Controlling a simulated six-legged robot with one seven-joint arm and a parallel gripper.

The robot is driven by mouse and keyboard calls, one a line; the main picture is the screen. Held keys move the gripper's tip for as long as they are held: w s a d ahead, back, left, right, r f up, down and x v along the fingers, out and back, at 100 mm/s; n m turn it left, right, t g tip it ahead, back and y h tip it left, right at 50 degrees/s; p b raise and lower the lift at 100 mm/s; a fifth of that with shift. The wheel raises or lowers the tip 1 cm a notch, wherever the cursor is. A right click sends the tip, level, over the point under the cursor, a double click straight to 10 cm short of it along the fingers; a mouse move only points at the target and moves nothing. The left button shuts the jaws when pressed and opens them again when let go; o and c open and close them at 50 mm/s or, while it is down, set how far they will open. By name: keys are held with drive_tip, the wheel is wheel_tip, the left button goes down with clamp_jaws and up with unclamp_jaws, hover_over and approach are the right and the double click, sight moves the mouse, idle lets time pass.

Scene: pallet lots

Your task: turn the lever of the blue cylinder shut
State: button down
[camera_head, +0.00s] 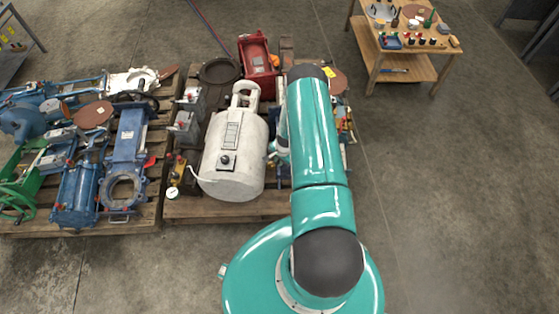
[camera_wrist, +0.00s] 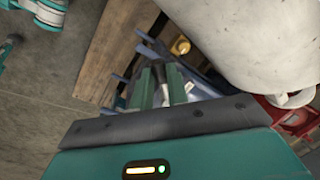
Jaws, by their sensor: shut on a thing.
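In the wrist view my gripper (camera_wrist: 158,75) reaches down beside a large white tank, its two green fingers close together. They are shut on a slim part between them, which fits the lever; the fingers hide most of it. The blue cylinder (camera_wrist: 197,88) shows only in part below and beside the fingers, with a yellow-brass fitting (camera_wrist: 180,46) near its far end. In the head view my arm covers the gripper, the lever and most of the blue cylinder, so the lever's angle cannot be told.
The white tank (camera_head: 232,160) stands on the pallet (camera_head: 215,209) close to the left of my arm. A red housing (camera_head: 257,62) lies behind it. Blue valves (camera_head: 127,160) crowd the left pallet. A wooden table (camera_head: 410,62) stands at the back right. The floor on the right is clear.

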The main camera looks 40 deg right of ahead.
drive_tip(key=c, duration=1.4)
unclamp_jaws()
drive_tip(key=shift+o, duration=0.2)
drive_tip(key=shift+r, duration=0.1)
wheel_tip(320, 180, up, 13)
drive_tip(key=s, duration=0.2)
drive_tip(key=shift+s+d+r, duration=0.2)
drive_tip(key=shift+d, duration=0.1)
